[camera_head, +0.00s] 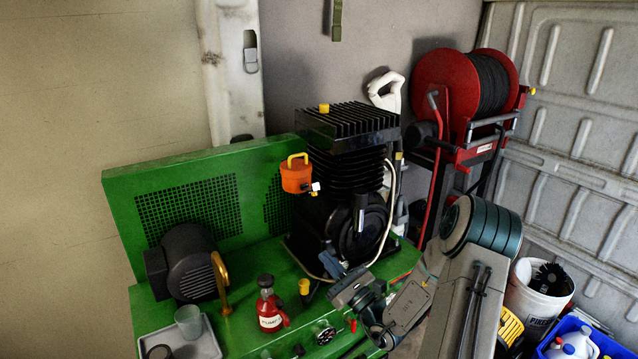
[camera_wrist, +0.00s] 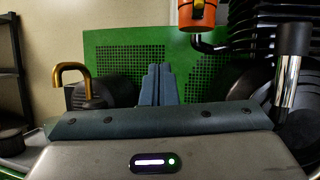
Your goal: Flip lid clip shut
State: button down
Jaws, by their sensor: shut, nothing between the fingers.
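An orange canister (camera_head: 297,178) is mounted on the left side of the black compressor. A yellow loop (camera_head: 298,158), which looks like the lid clip, stands up at its top. A small silvery fitting shows at its lower right. My gripper (camera_head: 326,259) is shut and empty, below and to the right of the canister in the head view. In the wrist view its blue fingers (camera_wrist: 157,80) are together, below and left of the canister, not touching it.
The finned black compressor (camera_head: 350,130) stands right of the canister. A green perforated panel (camera_head: 185,205) is behind. A black motor (camera_head: 190,265), a brass bent pipe (camera_head: 220,280) and a red bottle (camera_head: 270,305) stand on the green base. A grey tray (camera_head: 205,345) is front left.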

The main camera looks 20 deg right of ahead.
jog(key=d+m+h, duration=0.1)
jog(key=d+m+t+h, duration=0.1)
jog(key=d, duration=0.1)
jog(key=d+m+h, duration=0.1)
jog(key=h, duration=0.1)
jog(key=shift+w+d+r+t+p, duration=0.15)
jog(key=shift+w+r+t+p, duration=0.15)
jog(key=shift+w+r+p, duration=0.1)
jog(key=p, duration=0.3)
send_near(311, 189)
jog(key=w+f, duration=0.3)
jog(key=w, duration=0.1)
jog(key=r, duration=0.1)
jog(key=w+r+p, duration=0.1)
jog(key=r, duration=0.1)
jog(key=shift+w+a+r, duration=0.1)
jog(key=shift+w+a, duration=0.1)
jog(key=shift+w, duration=0.2)
jog(key=shift+d+p, duration=0.1)
jog(key=shift+p, duration=0.2)
